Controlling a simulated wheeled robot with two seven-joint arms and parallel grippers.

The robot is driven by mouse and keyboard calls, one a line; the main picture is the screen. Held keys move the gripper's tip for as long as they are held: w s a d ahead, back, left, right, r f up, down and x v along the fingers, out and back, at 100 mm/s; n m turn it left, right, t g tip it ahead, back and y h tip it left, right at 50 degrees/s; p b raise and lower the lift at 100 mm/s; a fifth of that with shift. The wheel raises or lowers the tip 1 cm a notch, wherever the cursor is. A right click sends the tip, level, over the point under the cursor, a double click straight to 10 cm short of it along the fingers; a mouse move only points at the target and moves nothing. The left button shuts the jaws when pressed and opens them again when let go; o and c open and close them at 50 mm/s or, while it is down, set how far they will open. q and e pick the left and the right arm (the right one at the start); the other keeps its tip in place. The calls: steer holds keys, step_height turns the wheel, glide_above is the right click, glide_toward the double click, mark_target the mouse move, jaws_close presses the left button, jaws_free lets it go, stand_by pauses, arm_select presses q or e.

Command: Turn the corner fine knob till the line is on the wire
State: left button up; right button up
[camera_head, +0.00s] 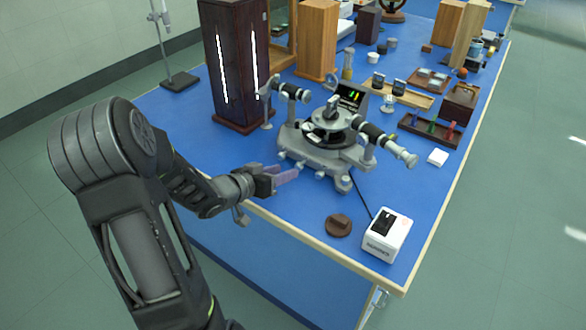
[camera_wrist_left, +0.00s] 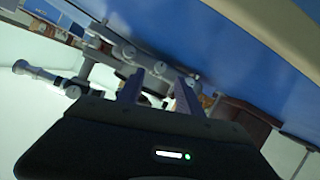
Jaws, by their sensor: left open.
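The grey spectrometer (camera_head: 325,150) stands on the blue bench, with a round central table and two telescope-like tubes. Several small knobs line its near base edge, among them a left corner knob (camera_head: 281,155) and a middle one (camera_head: 300,166). I cannot tell which is the fine knob. A small dark screen (camera_head: 350,98) behind it shows yellow and green marks; line and wire are too small to tell. My left gripper (camera_head: 286,176) is open and empty in front of the base. In the left wrist view its fingers (camera_wrist_left: 160,80) point towards a knob (camera_wrist_left: 160,67), apparently without contact.
A white box with a black top (camera_head: 388,235) and a brown round piece (camera_head: 339,225) are at the near right. A dark cabinet with bright slits (camera_head: 237,70) stands behind left. A cable runs from the spectrometer to the white box. The near-left bench top is clear.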

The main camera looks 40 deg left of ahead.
mark_target(297, 167)
arm_select(q)
steer(key=x, duration=0.5)
steer(key=shift+w, duration=0.1)
jaws_close()
stand_by(0.3)
